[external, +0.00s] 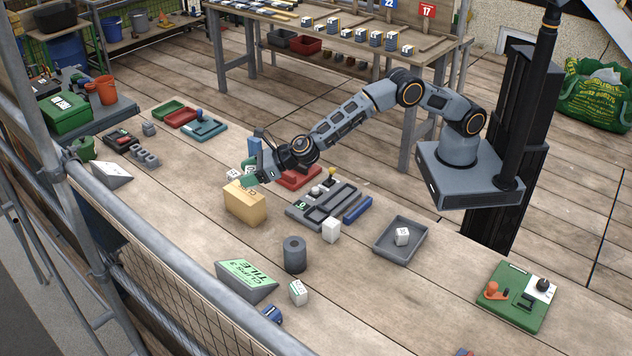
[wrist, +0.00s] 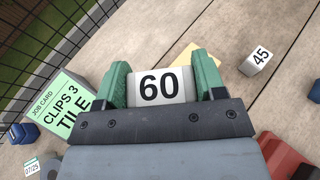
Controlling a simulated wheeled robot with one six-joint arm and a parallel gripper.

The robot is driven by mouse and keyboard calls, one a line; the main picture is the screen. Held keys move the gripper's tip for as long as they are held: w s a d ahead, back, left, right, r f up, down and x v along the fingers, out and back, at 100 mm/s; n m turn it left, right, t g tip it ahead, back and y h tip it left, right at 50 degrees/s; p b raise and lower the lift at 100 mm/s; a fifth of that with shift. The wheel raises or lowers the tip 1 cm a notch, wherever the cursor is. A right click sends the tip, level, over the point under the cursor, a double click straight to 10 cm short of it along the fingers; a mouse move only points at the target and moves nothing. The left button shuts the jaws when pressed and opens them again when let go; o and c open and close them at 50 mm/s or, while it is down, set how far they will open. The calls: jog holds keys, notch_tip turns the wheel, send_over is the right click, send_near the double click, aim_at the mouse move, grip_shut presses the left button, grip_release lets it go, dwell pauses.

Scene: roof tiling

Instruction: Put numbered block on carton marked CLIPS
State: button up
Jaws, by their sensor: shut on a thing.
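My gripper (wrist: 162,88) has green fingers shut on a white block marked 60 (wrist: 160,87). In the external view my gripper (external: 255,174) is beside and above the near tan carton (external: 244,206), at its far top edge. Part of a yellowish shape, likely this carton (wrist: 186,61), shows behind the block in the wrist view. I see no readable CLIPS mark on it. Whether the block touches the carton I cannot tell. A white block marked 45 (wrist: 261,56) stands apart on the bench to the right in the wrist view.
A green job card reading CLIPS 3 TILE (wrist: 68,108) is on a sloped stand; the stand also shows externally (external: 246,282).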

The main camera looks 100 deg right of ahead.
aim_at(247, 196)
jog(key=shift+w+a+f, duration=0.1)
jog(key=shift+w+f, duration=0.35)
jog(key=shift+f, duration=0.05)
jog(key=shift+w+f, duration=0.1)
jog(key=shift+f, duration=1.55)
jog(key=shift+f, duration=0.1)
jog(key=shift+f, duration=0.1)
jog(key=o, duration=0.9)
